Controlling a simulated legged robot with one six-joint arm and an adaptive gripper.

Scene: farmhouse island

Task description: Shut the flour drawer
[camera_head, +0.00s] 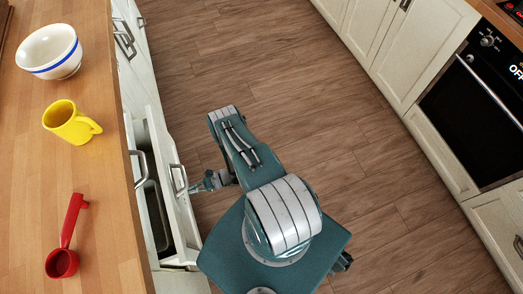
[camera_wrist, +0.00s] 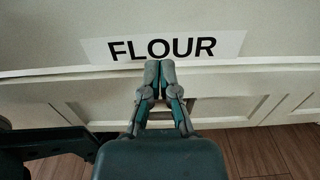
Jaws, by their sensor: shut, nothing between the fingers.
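The flour drawer (camera_head: 184,215) stands pulled out from the island on the left, with its dark inside showing behind the front panel. Its front has a metal handle (camera_head: 179,179). In the wrist view, a white label reading FLOUR (camera_wrist: 165,47) is on the pale drawer front (camera_wrist: 60,22). My gripper (camera_head: 198,186) is on the outer side of the drawer front, close to it. In the wrist view, the fingertips (camera_wrist: 160,66) of my gripper are together and empty at the label's lower edge. I cannot tell whether they touch the panel.
On the wooden countertop (camera_head: 98,180) are a white bowl (camera_head: 47,50) with a blue stripe, a yellow mug (camera_head: 70,122) and a red scoop (camera_head: 63,262). White cabinets and a black oven (camera_head: 478,115) stand on the right. The wood floor (camera_head: 290,80) between is clear.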

